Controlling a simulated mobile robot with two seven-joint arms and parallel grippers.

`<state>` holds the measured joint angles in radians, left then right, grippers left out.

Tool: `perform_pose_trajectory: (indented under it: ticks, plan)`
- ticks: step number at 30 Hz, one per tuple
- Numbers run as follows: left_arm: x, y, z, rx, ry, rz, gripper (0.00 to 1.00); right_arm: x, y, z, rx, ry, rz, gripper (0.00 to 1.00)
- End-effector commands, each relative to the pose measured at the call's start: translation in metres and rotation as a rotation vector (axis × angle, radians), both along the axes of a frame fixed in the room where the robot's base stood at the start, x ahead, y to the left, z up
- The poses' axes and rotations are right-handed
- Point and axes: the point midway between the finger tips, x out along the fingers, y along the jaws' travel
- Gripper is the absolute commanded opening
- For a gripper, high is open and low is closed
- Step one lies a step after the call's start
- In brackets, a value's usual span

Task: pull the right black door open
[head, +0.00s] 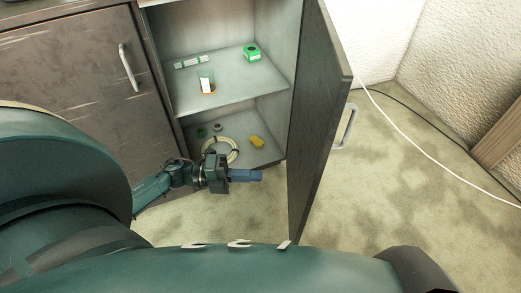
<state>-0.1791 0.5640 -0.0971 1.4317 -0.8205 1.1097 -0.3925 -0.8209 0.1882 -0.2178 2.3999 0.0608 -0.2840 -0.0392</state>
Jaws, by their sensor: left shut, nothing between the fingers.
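The right black door (316,110) stands wide open, swung out from the cabinet. Its pale handle (346,126) is on the outer face, to the right. My left gripper (258,175) is shut and empty in front of the cabinet opening. It points right toward the door's inner face, with a visible gap between its tips and the door. My right gripper is not in view.
The left door (75,90) is closed, with a handle (128,67). On the shelf (225,88) are a green box (251,52) and an orange-and-white container (207,83). Below lie a pale coil (236,151) and a yellow item (257,142). A white cable (420,143) crosses the carpet at right.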

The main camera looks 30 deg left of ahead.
Motion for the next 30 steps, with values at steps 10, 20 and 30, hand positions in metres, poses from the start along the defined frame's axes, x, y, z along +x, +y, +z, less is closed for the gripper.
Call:
perform_pose_trajectory:
  ticks: [10,20,30]
  plan:
    - [0.036,-0.067,0.001,-0.004,-0.001,0.002,0.0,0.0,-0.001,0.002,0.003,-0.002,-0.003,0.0]
    - [0.054,-0.1,0.0,-0.002,0.001,0.002,0.0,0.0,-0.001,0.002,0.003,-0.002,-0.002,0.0]
    - [0.055,-0.102,0.0,0.0,0.001,0.002,0.0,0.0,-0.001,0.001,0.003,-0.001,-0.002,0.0]
